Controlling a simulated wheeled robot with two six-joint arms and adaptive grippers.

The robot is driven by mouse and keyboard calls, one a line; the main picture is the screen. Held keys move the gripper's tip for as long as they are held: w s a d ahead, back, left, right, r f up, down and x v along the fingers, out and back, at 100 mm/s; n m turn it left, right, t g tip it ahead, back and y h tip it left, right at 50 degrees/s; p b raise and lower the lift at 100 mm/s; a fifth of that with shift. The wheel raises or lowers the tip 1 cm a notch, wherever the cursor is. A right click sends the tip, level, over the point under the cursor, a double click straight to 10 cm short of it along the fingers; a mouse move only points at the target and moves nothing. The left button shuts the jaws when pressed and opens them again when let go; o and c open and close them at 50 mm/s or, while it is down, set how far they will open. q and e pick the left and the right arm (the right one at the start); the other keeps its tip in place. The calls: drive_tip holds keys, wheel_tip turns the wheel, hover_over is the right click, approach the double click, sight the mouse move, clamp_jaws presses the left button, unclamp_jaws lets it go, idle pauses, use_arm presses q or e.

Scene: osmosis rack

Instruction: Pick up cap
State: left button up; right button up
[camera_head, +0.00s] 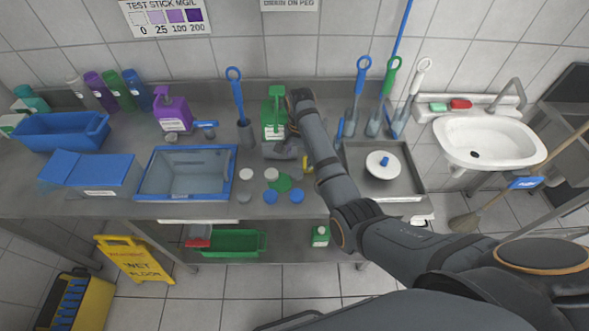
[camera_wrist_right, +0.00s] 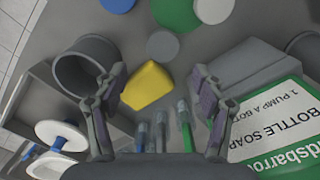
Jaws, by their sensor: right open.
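Several round caps lie loose on the metal bench: white ones (camera_head: 271,174), a green one (camera_head: 283,184), blue ones (camera_head: 297,196) and a grey one (camera_head: 244,197). In the right wrist view a grey cap (camera_wrist_right: 162,45) lies beyond the fingers, with green (camera_wrist_right: 175,13), white (camera_wrist_right: 213,9) and blue (camera_wrist_right: 118,3) caps at the top edge. My right gripper (camera_head: 288,150) is above the bench behind the caps; its open fingers also show in the wrist view (camera_wrist_right: 158,95), with nothing held. My left gripper is out of view.
A yellow block (camera_wrist_right: 147,86) lies beyond the open fingers. A grey cup (camera_wrist_right: 87,65) is left of it, and a green soap bottle (camera_head: 273,117) stands close by. A blue-rimmed tray (camera_head: 188,148) is left of the caps; a metal tray (camera_head: 405,155) is right.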

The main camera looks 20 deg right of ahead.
sight(296, 173)
drive_tip(key=shift+s+a+f+p, duration=0.2)
drive_tip(key=shift+s+f+p, duration=0.15)
drive_tip(key=shift+s+f, duration=0.25)
drive_tip(key=f, duration=0.2)
drive_tip(key=w+f+p, duration=0.1)
drive_tip(key=shift+w+a+f, duration=0.1)
drive_tip(key=shift+a+f, duration=0.15)
drive_tip(key=shift+a, duration=0.05)
drive_tip(key=shift+f, duration=0.75)
drive_tip(key=shift+s, duration=0.2)
drive_tip(key=c, duration=0.4)
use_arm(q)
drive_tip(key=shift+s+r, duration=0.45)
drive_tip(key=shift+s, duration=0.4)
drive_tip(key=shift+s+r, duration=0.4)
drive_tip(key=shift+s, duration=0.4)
use_arm(e)
drive_tip(key=c, duration=0.4)
